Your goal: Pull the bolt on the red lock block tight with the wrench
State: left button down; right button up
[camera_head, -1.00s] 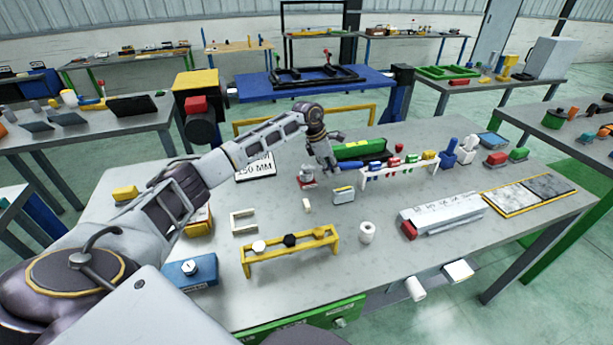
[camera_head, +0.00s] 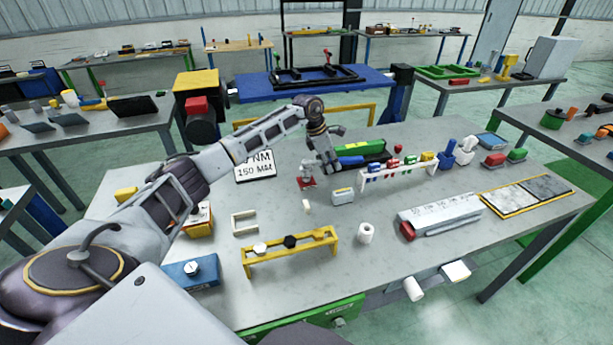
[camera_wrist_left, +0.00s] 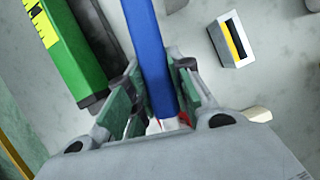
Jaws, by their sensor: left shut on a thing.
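My left gripper (camera_head: 328,164) is shut on the blue handle of the wrench, just above the grey table. The blue handle (camera_head: 352,160) sticks out to its right in the head view. In the left wrist view the blue handle (camera_wrist_left: 150,55) runs between the fingers of my left gripper (camera_wrist_left: 158,108). The wrench's far end is hidden. The red lock block (camera_head: 307,183) sits just left of the gripper with a grey bolt (camera_head: 307,170) standing on it. Whether the wrench sits on the bolt cannot be told. My right gripper is out of view.
A small grey box with a yellow stripe (camera_head: 343,195) stands close in front. A white rack with coloured pieces (camera_head: 398,172) is to the right. A yellow rack (camera_head: 290,257) stands nearer.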

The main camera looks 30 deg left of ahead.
pick_arm(q)
jog(key=shift+r, duration=0.6)
jog(key=shift+r+p, duration=0.3)
jog(key=shift+p, duration=0.1)
jog(key=shift+r, duration=0.3)
jog(key=shift+r+p, duration=0.45)
jog(key=shift+r, duration=0.05)
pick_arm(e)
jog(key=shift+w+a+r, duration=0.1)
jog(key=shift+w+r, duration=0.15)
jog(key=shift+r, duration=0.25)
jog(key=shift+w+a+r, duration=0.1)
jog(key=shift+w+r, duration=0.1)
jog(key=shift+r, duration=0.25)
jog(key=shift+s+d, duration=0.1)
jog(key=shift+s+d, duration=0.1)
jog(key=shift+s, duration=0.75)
